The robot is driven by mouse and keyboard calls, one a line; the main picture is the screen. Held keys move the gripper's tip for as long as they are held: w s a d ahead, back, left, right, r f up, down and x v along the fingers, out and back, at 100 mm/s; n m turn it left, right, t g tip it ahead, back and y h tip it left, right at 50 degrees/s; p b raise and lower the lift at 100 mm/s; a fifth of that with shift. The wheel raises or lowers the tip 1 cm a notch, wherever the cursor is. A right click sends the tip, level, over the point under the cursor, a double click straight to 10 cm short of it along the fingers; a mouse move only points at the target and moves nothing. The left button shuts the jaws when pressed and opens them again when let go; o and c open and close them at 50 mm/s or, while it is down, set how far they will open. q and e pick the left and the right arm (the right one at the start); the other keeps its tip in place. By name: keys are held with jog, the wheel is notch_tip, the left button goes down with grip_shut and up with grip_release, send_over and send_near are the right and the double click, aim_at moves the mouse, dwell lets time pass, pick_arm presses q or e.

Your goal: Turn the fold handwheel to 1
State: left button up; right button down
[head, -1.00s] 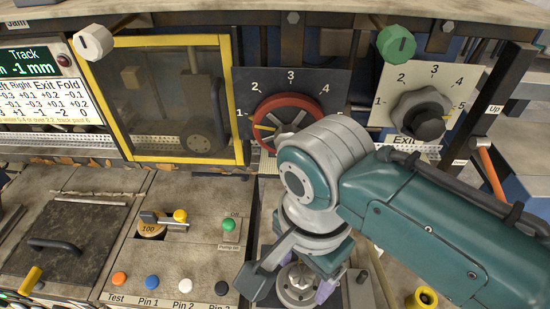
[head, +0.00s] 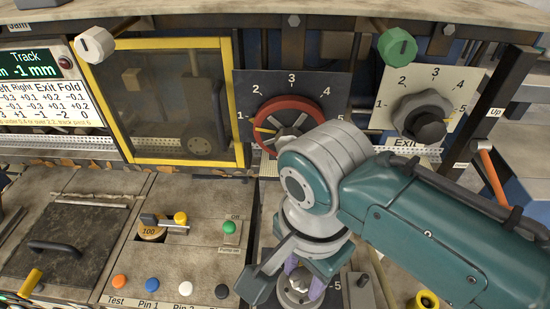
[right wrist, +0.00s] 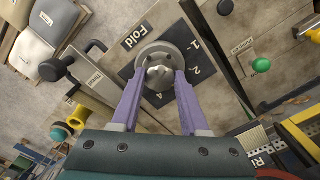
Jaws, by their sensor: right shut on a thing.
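The fold handwheel is a small grey round wheel with a shiny domed hub. It sits on a dark plate marked Fold (right wrist: 133,37), and the wheel (right wrist: 160,50) is at the centre of the right wrist view. The numbers 1, 2 and 4 show on the plate; where the wheel points I cannot tell. In the head view the wheel (head: 297,296) is low, below my right wrist and partly covered. My right gripper (right wrist: 160,78) is shut on it, with a purple finger on each side of the hub. My left gripper is not in view.
A red handwheel (head: 317,108) on a 1 to 5 dial stands behind my right arm, its yellow pointer near 1. A grey Exit knob (head: 412,103) is to its right. A push-button row with a blue button (head: 152,284) and a green pump switch (head: 229,227) lie left.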

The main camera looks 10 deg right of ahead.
jog(key=shift+n, duration=0.3)
jog(key=shift+r+n+p, duration=0.1)
jog(key=shift+n+p, duration=0.7)
jog(key=shift+n, duration=0.2)
jog(key=n+p, duration=0.1)
jog(key=n, duration=0.3)
jog(key=shift+n+p, duration=0.3)
jog(key=shift+p, duration=0.05)
jog(key=n+p, duration=0.1)
jog(key=n, duration=0.3)
jog(key=shift+n+p, duration=0.3)
jog(key=shift+n, duration=2.1)
jog(key=shift+c, duration=2)
grip_release()
